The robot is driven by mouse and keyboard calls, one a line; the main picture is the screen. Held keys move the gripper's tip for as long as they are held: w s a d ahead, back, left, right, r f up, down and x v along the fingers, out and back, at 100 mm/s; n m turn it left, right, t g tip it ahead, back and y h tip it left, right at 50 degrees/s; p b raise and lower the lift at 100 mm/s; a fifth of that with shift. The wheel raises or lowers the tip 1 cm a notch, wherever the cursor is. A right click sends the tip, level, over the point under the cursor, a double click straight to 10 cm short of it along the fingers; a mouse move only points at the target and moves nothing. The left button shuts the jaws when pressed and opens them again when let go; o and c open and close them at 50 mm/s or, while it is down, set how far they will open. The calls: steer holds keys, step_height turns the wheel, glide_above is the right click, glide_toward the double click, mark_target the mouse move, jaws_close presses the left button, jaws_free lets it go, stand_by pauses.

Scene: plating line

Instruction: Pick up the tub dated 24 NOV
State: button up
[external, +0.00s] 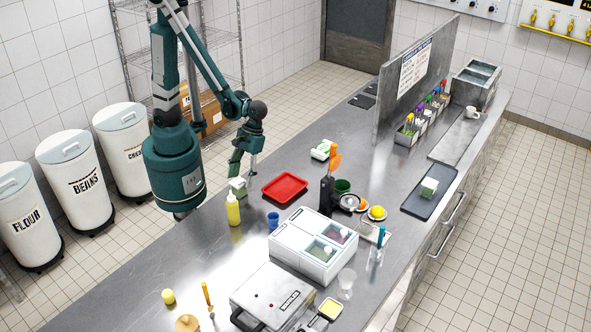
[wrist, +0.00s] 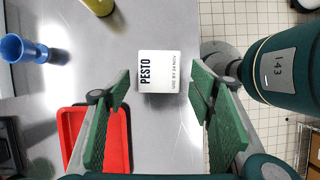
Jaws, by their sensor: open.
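A white tub lid marked PESTO (wrist: 158,71) shows in the wrist view, with small date print along its right side that I cannot read surely. In the external view this tub (external: 238,187) stands on the steel counter below my gripper (external: 243,166). In the wrist view my gripper (wrist: 160,88) is open, its green fingers apart to the left and right of the lid. The fingers do not touch the tub. A similar tub (external: 321,151) stands farther back, and another tub (external: 429,187) sits on a dark tray (external: 413,207). Their dates are not readable.
A red tray (external: 285,189) lies close beside the tub. A yellow bottle (external: 233,210) and a blue cup (external: 273,219) stand near it. A white container box (external: 290,252) and a black appliance (external: 327,196) stand farther right. The counter's edge is close behind the tub.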

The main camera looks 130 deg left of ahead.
mark_target(239, 187)
steer(key=shift+b+x, duration=0.3)
steer(key=shift+x, duration=2.1)
steer(key=shift+d, duration=0.1)
steer(key=shift+c, duration=0.7)
steer(key=c, duration=1)
